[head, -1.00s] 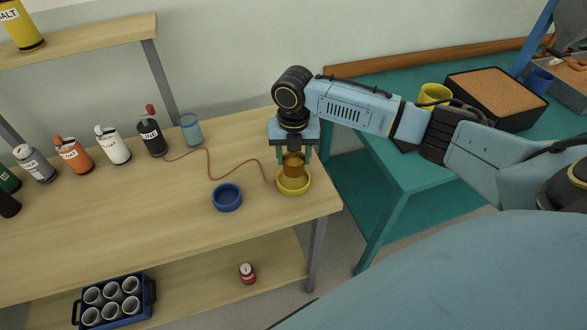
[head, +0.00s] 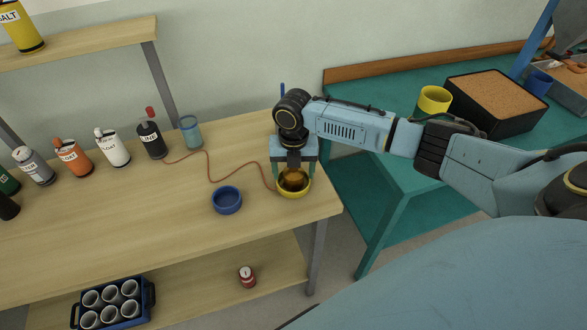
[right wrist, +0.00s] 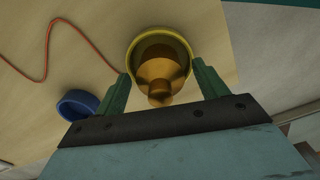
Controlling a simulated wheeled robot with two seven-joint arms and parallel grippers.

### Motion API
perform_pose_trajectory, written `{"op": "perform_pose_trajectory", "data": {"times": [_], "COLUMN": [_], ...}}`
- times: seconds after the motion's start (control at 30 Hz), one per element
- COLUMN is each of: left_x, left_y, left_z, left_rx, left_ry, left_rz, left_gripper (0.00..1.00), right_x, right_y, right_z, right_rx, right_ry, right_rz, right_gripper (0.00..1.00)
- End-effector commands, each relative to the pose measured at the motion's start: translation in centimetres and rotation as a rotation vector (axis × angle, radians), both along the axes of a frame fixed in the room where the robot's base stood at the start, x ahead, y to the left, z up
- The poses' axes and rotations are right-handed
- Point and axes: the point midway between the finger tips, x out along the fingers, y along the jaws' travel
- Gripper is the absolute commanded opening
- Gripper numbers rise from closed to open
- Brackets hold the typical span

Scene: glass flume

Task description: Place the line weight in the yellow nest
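The line weight (head: 293,181) is a brass-brown piece with a narrower knob. It sits inside the yellow nest (head: 306,187), a round cup near the right front corner of the wooden bench. My right gripper (head: 294,176) points down over it, with its green fingers spread on either side. In the right wrist view, the weight (right wrist: 160,72) shows inside the yellow rim (right wrist: 133,58), with clear gaps between it and both fingertips (right wrist: 160,80). The gripper is open. My left gripper is not in view.
A blue nest (head: 227,200) stands left of the yellow one. A red cord (head: 220,180) runs across the bench. Several bottles (head: 112,147) and a blue cup (head: 190,131) stand at the back. A teal table (head: 390,170) is at the right.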

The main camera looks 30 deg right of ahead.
Motion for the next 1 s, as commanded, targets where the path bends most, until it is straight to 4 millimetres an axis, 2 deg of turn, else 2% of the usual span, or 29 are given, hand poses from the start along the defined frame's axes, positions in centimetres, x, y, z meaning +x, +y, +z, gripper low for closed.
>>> {"op": "perform_pose_trajectory", "data": {"times": [0.23, 0.37, 0.8, 1.0], "left_x": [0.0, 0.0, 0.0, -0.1], "left_y": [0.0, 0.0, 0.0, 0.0], "left_z": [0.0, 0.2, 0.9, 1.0], "left_rx": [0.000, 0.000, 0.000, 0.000], "left_ry": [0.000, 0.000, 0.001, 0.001], "left_rz": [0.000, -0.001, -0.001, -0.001], "left_gripper": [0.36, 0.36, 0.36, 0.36], "right_x": [0.0, 0.1, 0.1, 0.1], "right_y": [0.0, 0.0, 0.0, 0.0], "right_z": [0.1, 1.3, 10.1, 12.1], "right_rx": [0.000, 0.001, 0.001, 0.001], "right_ry": [0.000, -0.003, -0.003, -0.001], "right_rz": [0.000, 0.000, 0.000, -0.001], "right_gripper": [0.72, 0.72, 0.72, 0.72]}}
